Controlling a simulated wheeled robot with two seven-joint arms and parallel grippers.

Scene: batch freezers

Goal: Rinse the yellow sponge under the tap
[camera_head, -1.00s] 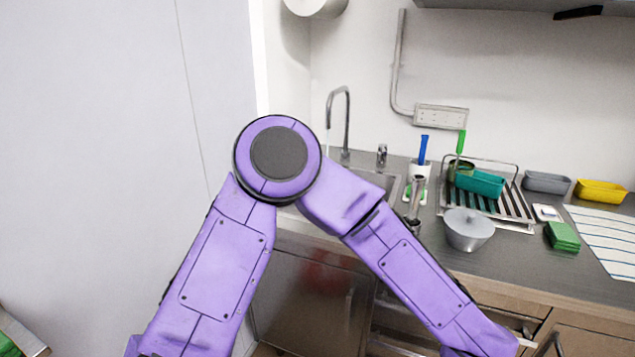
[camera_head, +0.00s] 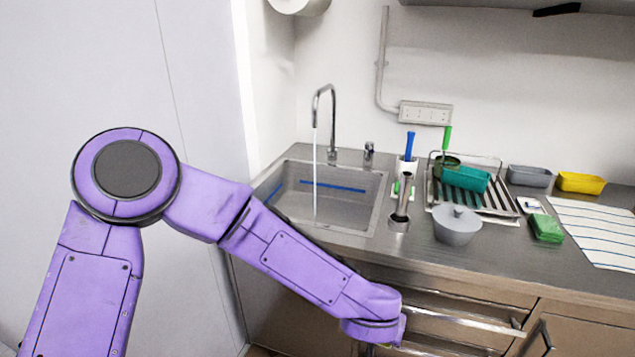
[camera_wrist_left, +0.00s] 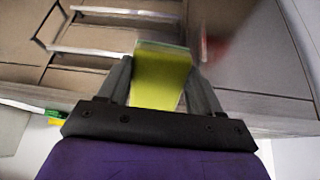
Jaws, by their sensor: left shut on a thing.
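In the left wrist view my left gripper (camera_wrist_left: 160,85) is shut on the yellow sponge (camera_wrist_left: 162,78), which sits between its two fingers and has a pale greenish edge at its far end. In the head view my left arm comes in from the left and bends down in front of the drawers; the gripper and sponge are hidden there. The tap (camera_head: 332,120) stands behind the sink (camera_head: 345,202) at the back left of the counter. A thin stream of water (camera_head: 314,175) falls from it into the basin. My right gripper is not in view.
Right of the sink stand a grey lidded pot (camera_head: 457,226), a dish rack (camera_head: 500,203) with a teal tub (camera_head: 465,179), and a green sponge stack (camera_head: 546,228). Grey (camera_head: 530,176) and yellow (camera_head: 581,182) tubs stand behind a striped cloth (camera_head: 600,235). Drawers (camera_head: 455,322) face the front.

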